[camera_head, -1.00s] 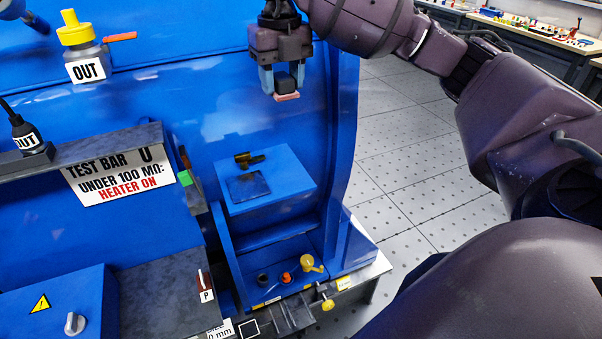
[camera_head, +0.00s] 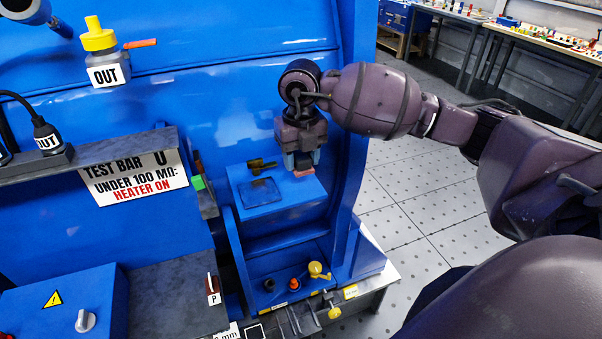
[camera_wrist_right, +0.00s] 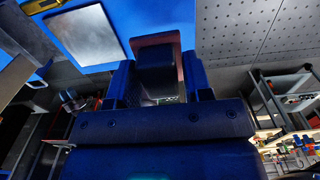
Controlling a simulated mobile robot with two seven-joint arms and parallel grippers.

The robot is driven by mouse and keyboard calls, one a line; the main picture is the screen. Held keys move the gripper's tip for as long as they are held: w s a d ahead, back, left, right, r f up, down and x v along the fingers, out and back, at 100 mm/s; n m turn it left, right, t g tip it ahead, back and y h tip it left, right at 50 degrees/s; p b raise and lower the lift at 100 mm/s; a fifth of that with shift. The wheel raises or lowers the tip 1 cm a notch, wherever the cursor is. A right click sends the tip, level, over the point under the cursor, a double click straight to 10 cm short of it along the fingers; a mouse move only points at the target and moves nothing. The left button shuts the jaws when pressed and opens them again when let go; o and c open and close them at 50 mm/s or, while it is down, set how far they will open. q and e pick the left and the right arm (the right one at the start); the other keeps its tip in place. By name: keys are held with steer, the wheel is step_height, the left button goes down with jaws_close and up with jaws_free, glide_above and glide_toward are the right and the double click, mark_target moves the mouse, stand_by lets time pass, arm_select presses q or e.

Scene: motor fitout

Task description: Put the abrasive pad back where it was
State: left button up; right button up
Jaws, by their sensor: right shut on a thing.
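My right gripper (camera_head: 302,161) points down over the right part of a small blue shelf (camera_head: 292,190) on the blue machine. It is shut on the abrasive pad (camera_head: 304,173), whose reddish underside shows below the fingers. In the right wrist view the pad (camera_wrist_right: 157,39) is a red-brown plate with a dark block between the two fingers. I cannot tell whether the pad touches the shelf. A dark square plate (camera_head: 261,192) lies on the shelf to the left, and it looks grey in the wrist view (camera_wrist_right: 88,32). My left gripper is not in view.
A brass-coloured piece (camera_head: 261,165) lies behind the square plate. Below, a blue tray (camera_head: 257,300) holds dark, orange and yellow small parts. The test bar sign (camera_head: 134,180) hangs at left. Open floor (camera_head: 405,210) lies to the right of the machine.

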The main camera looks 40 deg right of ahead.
mark_target(301, 185)
steer(key=shift+f, duration=2.4)
steer(key=shift+f, duration=0.2)
steer(key=o, duration=0.9)
step_height(301, 185, up, 12)
steer(key=shift+r+b, duration=0.25)
steer(key=shift+b, duration=0.05)
